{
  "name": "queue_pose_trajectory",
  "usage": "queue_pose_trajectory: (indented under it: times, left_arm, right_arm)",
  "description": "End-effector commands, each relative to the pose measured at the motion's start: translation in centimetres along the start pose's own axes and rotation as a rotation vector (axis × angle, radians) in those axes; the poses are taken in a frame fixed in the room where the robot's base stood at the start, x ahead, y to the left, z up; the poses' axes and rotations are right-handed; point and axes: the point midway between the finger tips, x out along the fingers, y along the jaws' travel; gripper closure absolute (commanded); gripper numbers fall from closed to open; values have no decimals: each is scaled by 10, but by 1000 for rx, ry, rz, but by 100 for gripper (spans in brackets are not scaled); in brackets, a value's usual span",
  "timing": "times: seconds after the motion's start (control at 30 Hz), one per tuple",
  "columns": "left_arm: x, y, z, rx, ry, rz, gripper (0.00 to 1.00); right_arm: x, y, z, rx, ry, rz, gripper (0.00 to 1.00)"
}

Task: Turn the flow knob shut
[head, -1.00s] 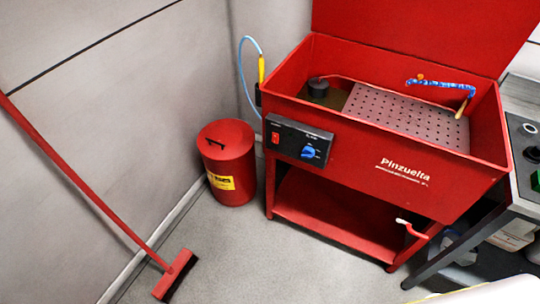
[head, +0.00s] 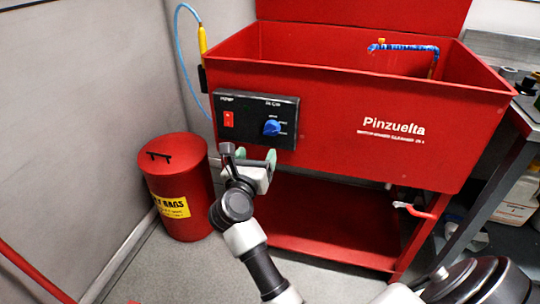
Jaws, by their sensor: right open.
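The blue flow knob (head: 272,128) sits on the right part of the black control panel (head: 250,104), on the front of the red parts washer (head: 400,95). My right gripper (head: 254,153) is just below the panel, under and slightly left of the knob. Its two fingers are apart with nothing between them, and they do not hold the knob. The lower edge of the panel lies close to the fingertips. My left gripper does not show.
A red switch (head: 228,118) is on the panel's left. A red waste bin (head: 178,190) stands on the floor at left. A red lever (head: 425,210) sticks out below the washer at right, near a dark workbench (head: 500,170).

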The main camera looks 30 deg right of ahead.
Motion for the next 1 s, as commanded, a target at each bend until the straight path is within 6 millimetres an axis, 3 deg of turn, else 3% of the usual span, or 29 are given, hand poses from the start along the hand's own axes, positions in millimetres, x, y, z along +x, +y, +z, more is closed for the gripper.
queue_pose_trajectory:
  times: [0.1, 0.27, 0.7, 1.0]
  left_arm:
    - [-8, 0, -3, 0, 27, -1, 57]
    - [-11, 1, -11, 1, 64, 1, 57]
    - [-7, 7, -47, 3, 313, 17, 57]
    - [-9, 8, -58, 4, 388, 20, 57]
  right_arm:
    - [0, -4, -1, 115, 36, -6, 30]
    - [13, -6, 2, 141, 45, -8, 30]
    - [91, -6, -2, 134, 43, -7, 30]
    - [107, -6, -3, 135, 45, -5, 30]
